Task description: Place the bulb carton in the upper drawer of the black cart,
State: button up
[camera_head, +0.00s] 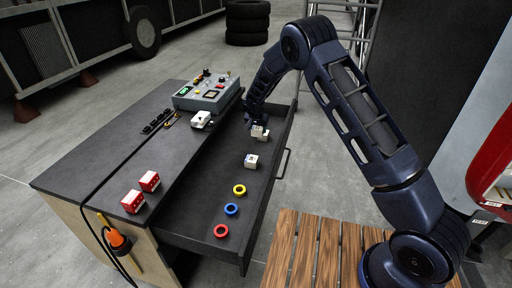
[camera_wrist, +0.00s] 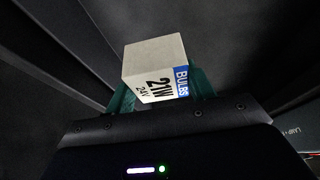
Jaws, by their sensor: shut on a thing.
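The bulb carton (camera_wrist: 158,68) is a small white box marked BULBS, 21W, 24V, with a blue stripe. My gripper (camera_wrist: 160,88) is shut on it, with green fingers at its two sides. In the head view my gripper (camera_head: 255,126) points down with the carton (camera_head: 260,133) over or inside the far part of an open drawer (camera_head: 215,190). I cannot tell whether the carton touches the drawer floor. The drawer is pulled out to the right from the black cart (camera_head: 80,165).
In the drawer are another white box (camera_head: 251,161), a yellow ring (camera_head: 239,190), a blue ring (camera_head: 231,209) and a red ring (camera_head: 221,231). A grey control box (camera_head: 205,94) and red blocks (camera_head: 133,201) sit on the cart top. A slatted wooden surface (camera_head: 300,250) stands in front.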

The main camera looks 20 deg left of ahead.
notch_tip(320, 180, down, 11)
jog(key=shift+f, duration=0.1)
dwell(0.5)
jog(key=shift+f, duration=0.15)
jog(key=o, duration=1)
